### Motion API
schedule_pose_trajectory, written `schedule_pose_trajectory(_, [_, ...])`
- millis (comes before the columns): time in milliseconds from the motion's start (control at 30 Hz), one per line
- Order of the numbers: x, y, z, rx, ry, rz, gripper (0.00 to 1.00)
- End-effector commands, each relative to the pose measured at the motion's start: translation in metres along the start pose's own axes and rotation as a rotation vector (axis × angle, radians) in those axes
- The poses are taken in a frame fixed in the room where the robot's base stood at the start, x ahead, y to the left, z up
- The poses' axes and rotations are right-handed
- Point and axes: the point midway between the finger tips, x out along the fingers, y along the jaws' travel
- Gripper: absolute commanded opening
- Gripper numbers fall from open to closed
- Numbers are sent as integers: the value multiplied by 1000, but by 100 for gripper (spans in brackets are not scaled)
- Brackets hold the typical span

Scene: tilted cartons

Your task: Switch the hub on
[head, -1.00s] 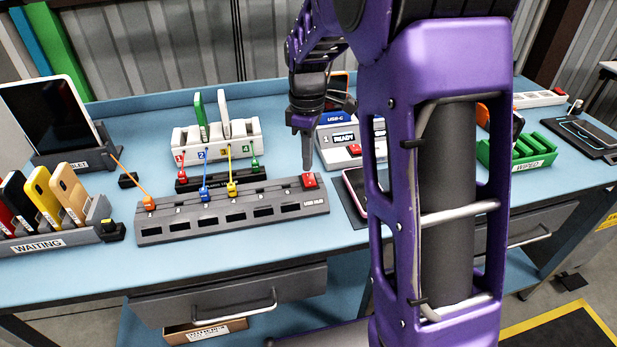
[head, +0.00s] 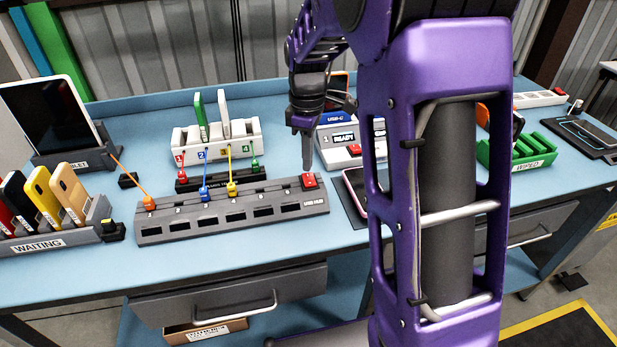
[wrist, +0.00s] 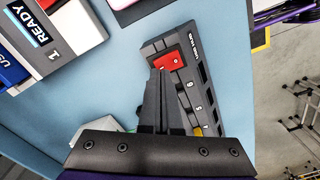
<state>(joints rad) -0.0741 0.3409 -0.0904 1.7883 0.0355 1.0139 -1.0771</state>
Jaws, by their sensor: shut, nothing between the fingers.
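The USB hub (head: 236,228) is a long dark grey bar with a row of ports, lying on the blue bench. Its red rocker switch (head: 309,181) is at the right end; it also shows in the wrist view (wrist: 170,61). My gripper (head: 307,168) is shut and empty, pointing down with its fingertips at the red switch. In the wrist view the fingertips (wrist: 160,72) overlap the switch's edge; I cannot tell whether they touch it. An orange plug (head: 149,203) sits at the hub's left end. Whether the switch is on cannot be seen.
Behind the hub stand a white numbered dock (head: 217,140) and a black strip with coloured plugs (head: 220,178). A USB-C box marked READY (head: 345,139) is to the right. The WAITING rack (head: 60,236) holds several phones at left. Bench in front of the hub is clear.

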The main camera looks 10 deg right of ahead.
Motion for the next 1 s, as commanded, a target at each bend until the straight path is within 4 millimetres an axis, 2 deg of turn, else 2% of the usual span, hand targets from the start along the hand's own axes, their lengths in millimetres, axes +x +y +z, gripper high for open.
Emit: schedule_pose_trajectory(1000, [15, 0, 0, 0, 0, 0, 0])
